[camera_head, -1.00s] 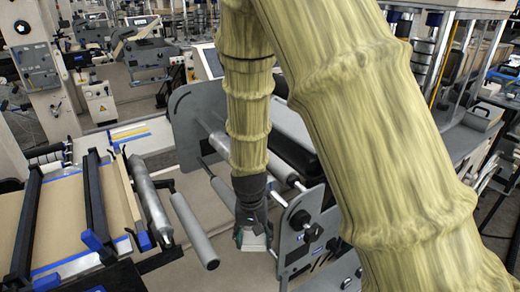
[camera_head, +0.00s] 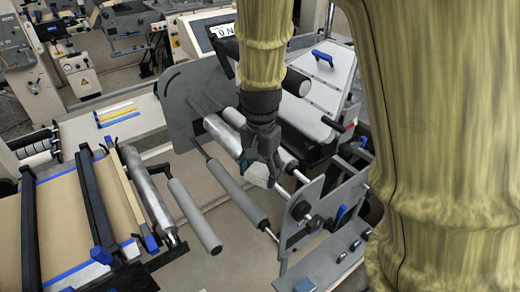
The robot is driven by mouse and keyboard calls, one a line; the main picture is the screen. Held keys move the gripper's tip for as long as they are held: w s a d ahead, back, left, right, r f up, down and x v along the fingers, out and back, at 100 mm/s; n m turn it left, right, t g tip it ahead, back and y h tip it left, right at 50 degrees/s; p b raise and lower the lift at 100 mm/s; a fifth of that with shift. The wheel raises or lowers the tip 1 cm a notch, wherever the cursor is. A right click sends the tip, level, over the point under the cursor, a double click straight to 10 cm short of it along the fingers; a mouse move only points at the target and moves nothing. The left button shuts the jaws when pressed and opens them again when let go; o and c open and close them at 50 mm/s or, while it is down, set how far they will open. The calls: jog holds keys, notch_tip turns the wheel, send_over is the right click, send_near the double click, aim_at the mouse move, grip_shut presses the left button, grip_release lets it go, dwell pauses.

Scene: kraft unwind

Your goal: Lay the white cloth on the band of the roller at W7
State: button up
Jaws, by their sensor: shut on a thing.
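My gripper (camera_head: 262,158) points down over the roller frame and is shut on a small white cloth (camera_head: 257,175). The cloth hangs between the frame's two grey side plates, close to the rollers; I cannot tell whether it touches one. A grey-covered roller (camera_head: 236,190) runs below and left of it. A shiny metal roller (camera_head: 221,131) lies behind and left of the gripper, partly hidden by it. Another grey roller (camera_head: 194,216) lies further left. No W7 mark is readable, and I cannot tell which roller has the band.
The large grey side plate (camera_head: 190,105) stands behind and the near side plate (camera_head: 310,215) in front right. A table with brown sheet (camera_head: 55,225) and black bars is at left. A display (camera_head: 210,33) stands behind. My arm hides much of the right side.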

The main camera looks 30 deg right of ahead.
jog(key=w+d+b, duration=0.1)
jog(key=w+d, duration=0.1)
jog(key=w, duration=0.2)
jog(key=w+d+f+b, duration=0.1)
jog(key=w+d, duration=0.1)
jog(key=w, duration=0.2)
jog(key=w+d+b, duration=0.1)
jog(key=w, duration=0.3)
jog(key=shift+w+d+f, duration=0.2)
jog(key=shift+d+f, duration=0.1)
jog(key=shift+d, duration=0.1)
notch_tip(320, 180, down, 3)
jog(key=b, duration=0.4)
jog(key=shift+f, duration=0.2)
jog(key=o, duration=1)
notch_tip(320, 180, up, 12)
jog(key=b, duration=0.2)
jog(key=shift+b, duration=0.35)
